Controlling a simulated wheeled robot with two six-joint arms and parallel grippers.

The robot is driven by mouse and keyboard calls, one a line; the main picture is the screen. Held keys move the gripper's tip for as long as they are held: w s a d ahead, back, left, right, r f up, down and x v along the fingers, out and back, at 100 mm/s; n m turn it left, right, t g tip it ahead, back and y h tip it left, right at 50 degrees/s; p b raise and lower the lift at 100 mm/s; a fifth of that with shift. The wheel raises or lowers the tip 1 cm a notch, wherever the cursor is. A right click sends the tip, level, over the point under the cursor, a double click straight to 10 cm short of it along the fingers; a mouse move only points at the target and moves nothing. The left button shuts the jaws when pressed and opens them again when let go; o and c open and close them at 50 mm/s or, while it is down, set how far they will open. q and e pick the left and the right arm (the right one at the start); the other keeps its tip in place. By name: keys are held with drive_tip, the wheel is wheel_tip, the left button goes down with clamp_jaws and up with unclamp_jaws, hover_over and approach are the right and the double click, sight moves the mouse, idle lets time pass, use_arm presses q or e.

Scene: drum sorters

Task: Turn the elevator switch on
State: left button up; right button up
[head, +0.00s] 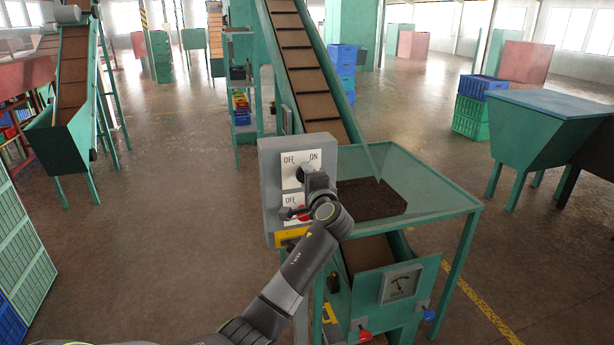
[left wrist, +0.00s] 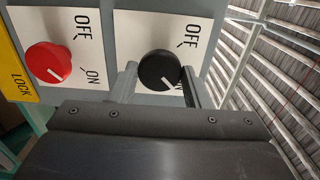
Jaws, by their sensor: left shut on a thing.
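A grey switch box (head: 268,190) stands left of the conveyor hopper, with white OFF/ON plates on its face. The upper plate (head: 291,162) carries a black knob (left wrist: 160,68), hidden behind my gripper in the head view. My left gripper (head: 305,178) is at this knob. In the left wrist view its fingers (left wrist: 159,74) sit on either side of the knob, shut on it. The knob's white mark points toward the ON label, which a finger partly covers. A red knob (left wrist: 48,63) on the lower plate is beside it, free of the gripper. My right gripper is not in view.
A yellow LOCK strip (left wrist: 14,80) lies beside the red knob's plate. The green hopper (head: 440,190) with an inclined conveyor (head: 305,75) stands right of the box. A gauge (head: 401,284) is low in front.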

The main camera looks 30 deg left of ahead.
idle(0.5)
use_arm(q)
drive_tip(key=o, duration=1)
drive_tip(key=shift+d, duration=0.1)
drive_tip(key=b+v, duration=0.6)
drive_tip(key=v, duration=1.1)
drive_tip(key=shift+s+b, duration=0.2)
drive_tip(key=shift+b, duration=0.2)
drive_tip(key=shift+w+f, duration=0.1)
